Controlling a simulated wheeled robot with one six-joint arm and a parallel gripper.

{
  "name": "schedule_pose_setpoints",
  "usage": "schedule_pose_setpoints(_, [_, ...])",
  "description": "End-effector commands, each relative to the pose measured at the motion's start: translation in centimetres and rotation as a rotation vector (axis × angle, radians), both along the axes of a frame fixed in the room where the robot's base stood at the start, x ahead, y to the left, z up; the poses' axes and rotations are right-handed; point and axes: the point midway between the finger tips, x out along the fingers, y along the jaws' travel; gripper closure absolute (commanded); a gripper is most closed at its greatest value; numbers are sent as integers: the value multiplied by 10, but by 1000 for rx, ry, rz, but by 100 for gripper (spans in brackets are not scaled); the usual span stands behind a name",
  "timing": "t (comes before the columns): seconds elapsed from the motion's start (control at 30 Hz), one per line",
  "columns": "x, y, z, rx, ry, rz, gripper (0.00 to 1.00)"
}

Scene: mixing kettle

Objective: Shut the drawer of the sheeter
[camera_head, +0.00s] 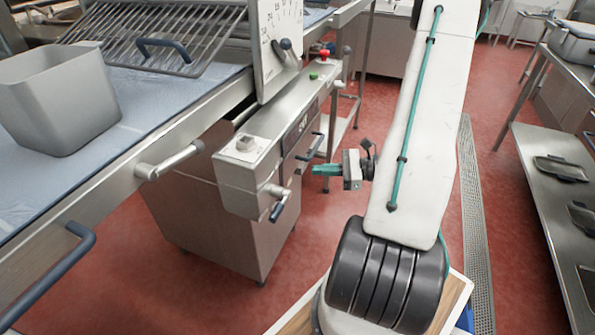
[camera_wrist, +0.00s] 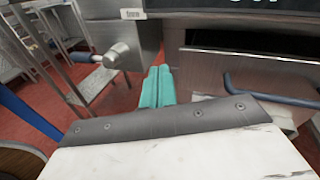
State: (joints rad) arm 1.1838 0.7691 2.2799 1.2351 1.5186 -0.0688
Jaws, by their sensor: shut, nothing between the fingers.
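The sheeter (camera_head: 228,200) stands left of my arm, a steel cabinet under a long belt table. On its side below the control box is a dark blue drawer handle (camera_head: 311,147). In the wrist view the handle (camera_wrist: 270,94) crosses the right side, on a steel drawer front (camera_wrist: 208,72) with a dark gap above it. How far the drawer stands out is hard to tell. My gripper (camera_head: 318,170) has teal fingers pointing left at the sheeter. In the wrist view the fingers (camera_wrist: 157,85) are together and empty, left of the handle and apart from it.
A crank lever (camera_head: 277,200) sticks out from the control box (camera_head: 265,150). A grey bin (camera_head: 58,100) and wire rack (camera_head: 150,40) rest on the belt. A steel table (camera_head: 560,215) with dark trays stands at right. Red floor (camera_head: 490,110) lies between.

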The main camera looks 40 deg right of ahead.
Motion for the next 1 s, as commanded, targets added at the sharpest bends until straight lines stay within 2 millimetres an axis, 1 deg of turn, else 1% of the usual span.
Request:
schedule_pose_setpoints(0.03, [-8,-15,-18,51,6,-84,100])
schedule_pose_setpoints(0.1, [-17,-30,-36,99,9,-176,100])
schedule_pose_setpoints(0.2, [-26,-45,-53,147,11,-269,100])
schedule_pose_setpoints(0.3, [-31,-52,-63,172,12,-318,100])
schedule_pose_setpoints(0.4, [-28,-52,-66,179,13,-331,100])
schedule_pose_setpoints(0.47, [-22,-50,-66,179,13,-332,100])
schedule_pose_setpoints(0.57, [-6,-42,-66,179,14,-327,100])
schedule_pose_setpoints(0.8, [42,-21,-65,178,13,-324,100])
schedule_pose_setpoints(1.0, [76,-8,-65,177,13,-325,100])
